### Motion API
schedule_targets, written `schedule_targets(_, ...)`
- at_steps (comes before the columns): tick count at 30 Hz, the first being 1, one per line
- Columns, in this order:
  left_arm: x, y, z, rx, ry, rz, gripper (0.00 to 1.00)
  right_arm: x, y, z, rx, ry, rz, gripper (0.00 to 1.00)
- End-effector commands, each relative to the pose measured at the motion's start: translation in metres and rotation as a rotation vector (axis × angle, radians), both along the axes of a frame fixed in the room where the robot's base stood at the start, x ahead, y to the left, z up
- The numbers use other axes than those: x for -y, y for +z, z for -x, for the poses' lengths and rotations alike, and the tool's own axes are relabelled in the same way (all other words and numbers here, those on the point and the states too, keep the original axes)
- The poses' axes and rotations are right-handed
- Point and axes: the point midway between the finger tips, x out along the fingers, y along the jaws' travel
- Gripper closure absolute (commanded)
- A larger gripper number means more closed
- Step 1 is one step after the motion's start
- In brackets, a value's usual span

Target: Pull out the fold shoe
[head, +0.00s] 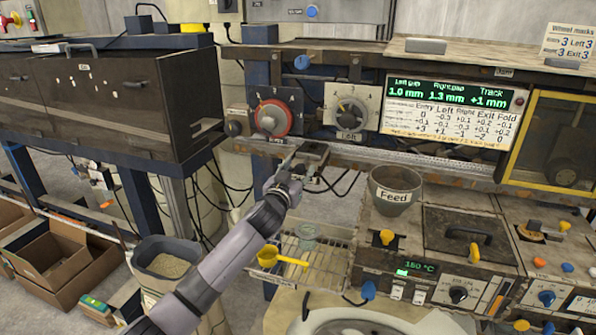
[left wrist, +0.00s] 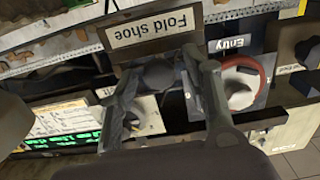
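The fold shoe (left wrist: 155,32) is a dark block with a "Fold shoe" label and a dark round knob (left wrist: 158,76) in the left wrist view. In the head view the fold shoe (head: 314,149) is a small dark block on the machine's front rail, below the dials. My left gripper (left wrist: 160,66) has its two fingers apart, one on each side of the knob, with what looks like a gap to it. In the head view my left gripper (head: 290,165) is at the block's front left and partly covers it. My right gripper is not in view.
The red Entry dial (head: 272,117) and the Left dial (head: 351,112) sit just above the fold shoe. The readout panel (head: 455,108) is right of them. Below are the Feed cup (head: 396,188) and a wire rack (head: 318,262) with a yellow scoop (head: 280,259). Cables hang under the rail.

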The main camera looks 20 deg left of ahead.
Motion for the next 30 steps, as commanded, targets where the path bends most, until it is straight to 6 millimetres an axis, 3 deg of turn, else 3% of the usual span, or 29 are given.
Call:
schedule_targets(19, 0.0000, -0.0002, 0.0003, 0.000, 0.000, 0.000, 0.99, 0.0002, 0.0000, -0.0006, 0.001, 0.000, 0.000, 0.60)
schedule_targets(30, -0.0001, -0.0003, 0.0003, -0.001, 0.000, 0.001, 1.00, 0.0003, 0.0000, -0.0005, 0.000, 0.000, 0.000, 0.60)
